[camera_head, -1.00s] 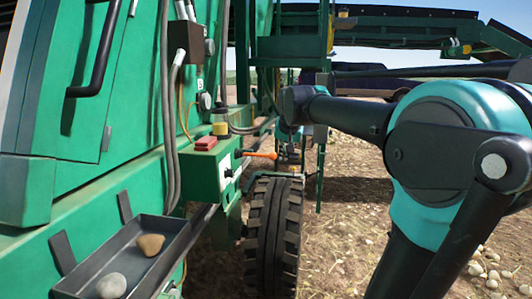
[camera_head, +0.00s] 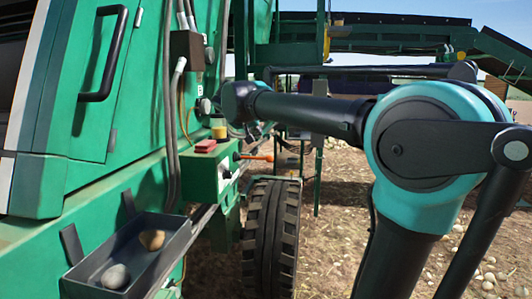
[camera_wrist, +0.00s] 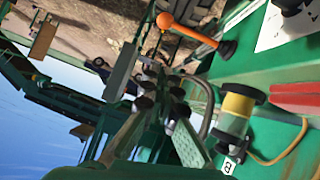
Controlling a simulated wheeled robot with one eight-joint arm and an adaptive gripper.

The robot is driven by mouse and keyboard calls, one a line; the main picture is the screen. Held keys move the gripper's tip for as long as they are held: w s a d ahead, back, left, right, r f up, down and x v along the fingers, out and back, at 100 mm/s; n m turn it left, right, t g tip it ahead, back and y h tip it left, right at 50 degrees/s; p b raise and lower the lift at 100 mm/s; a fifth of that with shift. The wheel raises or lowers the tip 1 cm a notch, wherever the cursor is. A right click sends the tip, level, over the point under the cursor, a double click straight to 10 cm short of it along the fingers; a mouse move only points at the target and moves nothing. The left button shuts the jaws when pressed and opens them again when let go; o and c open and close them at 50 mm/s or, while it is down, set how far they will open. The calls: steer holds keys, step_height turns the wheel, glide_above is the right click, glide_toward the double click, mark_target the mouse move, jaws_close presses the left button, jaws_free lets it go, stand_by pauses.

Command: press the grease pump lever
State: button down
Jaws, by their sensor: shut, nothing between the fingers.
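An orange-handled lever (camera_head: 262,157) sticks out to the right from a green control box (camera_head: 203,176) on the machine's side. In the wrist view the orange lever (camera_wrist: 190,30) runs from a ball end at upper left to a dark pivot on the green face. A yellow cylinder with a dark cap (camera_wrist: 238,106), likely the grease reservoir, stands below it; it also shows in the head view (camera_head: 219,128). My gripper (camera_wrist: 158,78) is shut and empty, left of the cylinder and below the lever in the picture, apparently apart from both. In the head view I cannot make it out clearly.
A red block (camera_head: 205,146) sits on the control box. A dark tray (camera_head: 165,262) with stones hangs at lower left. A large black tyre (camera_head: 270,235) stands below the lever. A curved metal tube (camera_wrist: 208,100) passes close by my gripper. Open soil lies right.

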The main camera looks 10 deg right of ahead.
glide_above(269, 159)
steer(key=s+a, duration=0.2)
step_height(269, 159, down, 5)
steer(key=f, duration=0.1)
steer(key=w+f, duration=0.1)
steer(key=f, duration=0.2)
steer(key=shift+w+d+f, duration=0.15)
steer(key=shift+d+f, duration=0.05)
steer(key=shift+d, duration=0.2)
steer(key=shift+f, duration=0.1)
steer(key=shift+d+f+m+y, duration=0.2)
steer(key=shift+f+m+y, duration=0.15)
steer(key=shift+f, duration=0.35)
steer(key=shift+d+f+m+y, duration=0.15)
steer(key=shift+f+m+y, duration=0.15)
steer(key=shift+f, duration=0.35)
steer(key=shift+a+f+m+t+y, duration=0.25)
steer(key=shift+f+m+y, duration=0.35)
steer(key=shift+f, duration=0.65)
steer(key=shift+f+m+t+y, duration=0.4)
steer(key=shift+f+y, duration=0.25)
steer(key=shift+f, duration=0.55)
